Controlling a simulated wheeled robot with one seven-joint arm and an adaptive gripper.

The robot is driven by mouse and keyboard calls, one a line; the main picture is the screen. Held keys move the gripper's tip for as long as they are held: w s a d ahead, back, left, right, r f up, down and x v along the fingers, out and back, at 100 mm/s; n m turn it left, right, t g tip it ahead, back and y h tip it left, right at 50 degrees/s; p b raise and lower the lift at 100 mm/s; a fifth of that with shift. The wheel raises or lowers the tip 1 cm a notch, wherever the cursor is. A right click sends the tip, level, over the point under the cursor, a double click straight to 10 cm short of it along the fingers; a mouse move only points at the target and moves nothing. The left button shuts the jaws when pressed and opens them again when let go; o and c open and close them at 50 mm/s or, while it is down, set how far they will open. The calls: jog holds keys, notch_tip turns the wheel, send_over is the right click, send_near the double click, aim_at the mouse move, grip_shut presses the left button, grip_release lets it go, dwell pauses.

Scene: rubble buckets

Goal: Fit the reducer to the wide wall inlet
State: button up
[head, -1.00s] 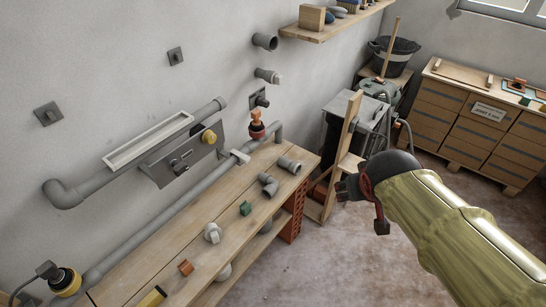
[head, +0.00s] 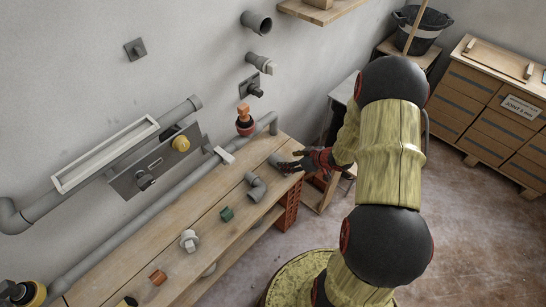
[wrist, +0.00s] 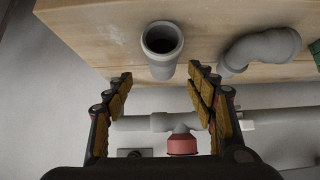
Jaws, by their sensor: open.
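A short grey pipe piece, which looks like the reducer (head: 276,160), lies at the right end of the wooden bench. In the wrist view the reducer (wrist: 162,52) shows its open round end and sits just beyond my fingertips, roughly centred between them. My gripper (head: 292,165) is open and empty beside it. Both fingers of my gripper (wrist: 160,84) show in the wrist view, apart from the reducer. The wide wall inlet (head: 257,23) is an open grey pipe stub high on the wall. A narrower stub (head: 260,63) with a pale end is below it.
A grey elbow (head: 256,187), a green block (head: 227,214), a white fitting (head: 189,240) and an orange block (head: 158,277) lie along the bench (head: 205,215). A red-and-orange fitting (head: 245,122) stands on the wall pipe. A shelf (head: 322,10) juts out right of the inlet.

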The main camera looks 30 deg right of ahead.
aim_at(280, 160)
jog(key=b+x, duration=0.1)
jog(key=x, duration=0.1)
jog(key=b+x, duration=0.1)
jog(key=x, duration=0.1)
jog(key=b+x, duration=0.1)
jog(key=x, duration=0.2)
jog(key=shift+s+a+f, duration=0.1)
jog(key=shift+a, duration=0.15)
jog(key=shift+c, duration=0.4)
jog(key=c, duration=1.1)
jog(key=shift+c, duration=0.2)
